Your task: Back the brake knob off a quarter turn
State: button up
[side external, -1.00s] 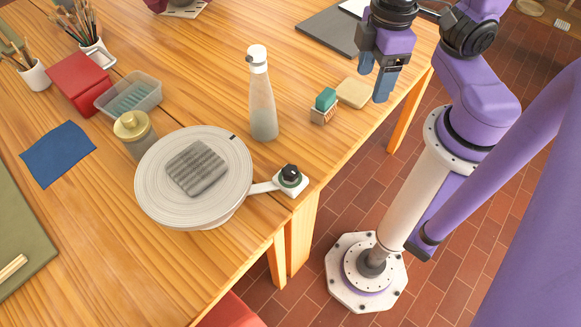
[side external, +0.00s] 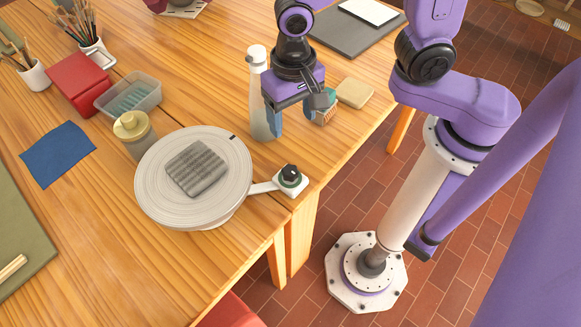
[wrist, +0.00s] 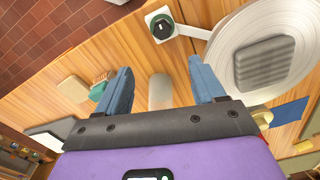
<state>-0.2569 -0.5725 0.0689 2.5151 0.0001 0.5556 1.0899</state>
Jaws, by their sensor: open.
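The brake knob (side external: 290,174) is dark with a green ring and a light mark on top. It sits on a white block at the end of a short arm joined to the round wheel (side external: 150,190). In the wrist view the knob (wrist: 162,26) is at the top, ahead of the fingers, its pale mark visible. My gripper (side external: 292,122) is in the air above the table, beyond the knob and beside the bottle. In the wrist view my gripper (wrist: 160,82) has its two blue fingers wide apart with nothing held between them. The gripper and knob are apart.
A clear bottle (side external: 260,118) stands close to the gripper, partly hidden by it. A brush (side external: 327,116) and a tan sponge (side external: 355,93) lie to its right. A grey ribbed slab (side external: 196,168) lies on the wheel. The knob is near the table edge.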

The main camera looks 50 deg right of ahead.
send_over(290, 171)
jog(key=shift+m, duration=0.4)
notch_tip(290, 171, down, 11)
jog(key=shift+d, duration=0.1)
jog(key=shift+w+f, duration=0.15)
jog(key=shift+f, duration=3.25)
jog(key=shift+c, duration=0.4)
jog(key=c, duration=1)
